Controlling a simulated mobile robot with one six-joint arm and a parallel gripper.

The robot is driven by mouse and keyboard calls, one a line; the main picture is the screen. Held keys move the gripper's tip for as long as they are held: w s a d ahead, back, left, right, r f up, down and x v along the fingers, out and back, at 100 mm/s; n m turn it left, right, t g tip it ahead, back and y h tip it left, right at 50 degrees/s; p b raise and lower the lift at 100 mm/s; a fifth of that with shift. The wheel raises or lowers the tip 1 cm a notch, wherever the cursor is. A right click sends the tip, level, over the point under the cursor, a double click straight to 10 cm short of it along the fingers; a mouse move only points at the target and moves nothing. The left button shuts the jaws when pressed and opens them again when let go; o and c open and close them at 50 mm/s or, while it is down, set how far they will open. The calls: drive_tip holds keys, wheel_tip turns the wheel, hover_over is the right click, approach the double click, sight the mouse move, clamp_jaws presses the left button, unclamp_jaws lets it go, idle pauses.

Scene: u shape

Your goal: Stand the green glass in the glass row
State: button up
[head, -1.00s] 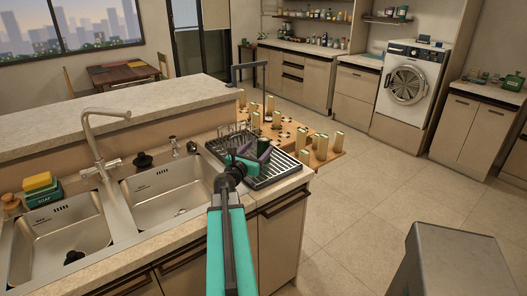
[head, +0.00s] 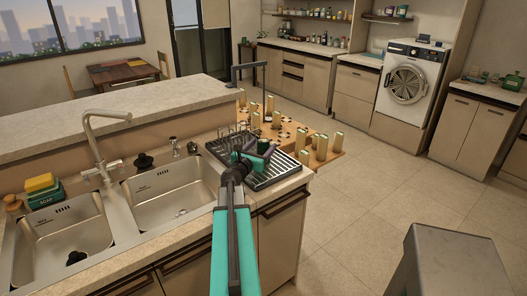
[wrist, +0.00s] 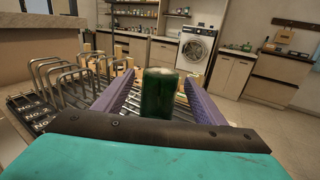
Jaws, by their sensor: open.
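The green glass (wrist: 158,94) stands upright on the dark dish rack in the wrist view. It is between the two purple fingers of my gripper (wrist: 160,98), with small gaps visible at its sides, so the gripper is open around it. In the head view, my gripper (head: 258,154) is over the rack (head: 277,176), and the glass is mostly hidden there by the gripper and wrist. Wire loops (wrist: 62,76) rise from the rack's left side in the wrist view. I cannot tell for sure which part is the glass row.
A double sink (head: 168,200) with a tall faucet (head: 95,135) lies left of the rack. A raised counter ledge (head: 110,118) runs behind. A wooden cart (head: 328,160) with several pale upright cylinders stands beyond the rack. Open floor (head: 390,210) lies to the right.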

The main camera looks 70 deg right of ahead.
drive_tip(key=shift+d, duration=0.9)
drive_tip(key=c, duration=1.4)
drive_tip(key=shift+r+p, duration=0.2)
drive_tip(key=shift+p, duration=0.1)
